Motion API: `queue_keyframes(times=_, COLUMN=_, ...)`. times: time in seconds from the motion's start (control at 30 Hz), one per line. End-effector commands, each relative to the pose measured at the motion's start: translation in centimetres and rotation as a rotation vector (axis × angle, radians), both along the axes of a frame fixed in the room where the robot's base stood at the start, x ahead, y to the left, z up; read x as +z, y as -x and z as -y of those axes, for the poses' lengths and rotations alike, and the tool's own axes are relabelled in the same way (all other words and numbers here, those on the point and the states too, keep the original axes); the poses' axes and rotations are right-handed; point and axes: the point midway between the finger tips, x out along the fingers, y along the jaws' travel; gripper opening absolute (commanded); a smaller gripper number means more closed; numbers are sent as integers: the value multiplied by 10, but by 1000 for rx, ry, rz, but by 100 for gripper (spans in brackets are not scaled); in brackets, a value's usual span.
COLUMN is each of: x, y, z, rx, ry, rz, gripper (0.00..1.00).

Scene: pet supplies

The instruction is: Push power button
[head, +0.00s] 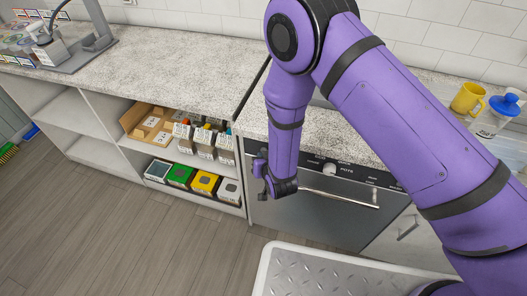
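A built-in appliance with a grey front (320,222) stands under the speckled counter. Its dark control panel (373,178) carries a pale round knob (330,169) and small white lettering. I cannot make out a power button; my arm covers part of the panel. My gripper (261,176) is dark and small in the head view, in front of the appliance's upper left part, left of the knob and handle. I cannot tell whether it touches the panel or whether its fingers are apart. I see nothing held in it.
A bar handle (340,197) runs across the appliance front. Open shelves (118,143) with several boxes lie to the left. A yellow mug (468,98) and a blue-lidded jar (497,115) stand on the right counter. The wooden floor (120,235) at left is clear.

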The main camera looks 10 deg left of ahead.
Motion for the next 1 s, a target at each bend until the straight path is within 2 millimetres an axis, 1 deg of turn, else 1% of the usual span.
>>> queue_keyframes(times=0.67, x=0, y=-4, z=0, rx=0, ry=0, rz=0, gripper=0)
queue_keyframes(times=1.0, x=0, y=7, z=0, rx=0, ry=2, rz=-1, gripper=0)
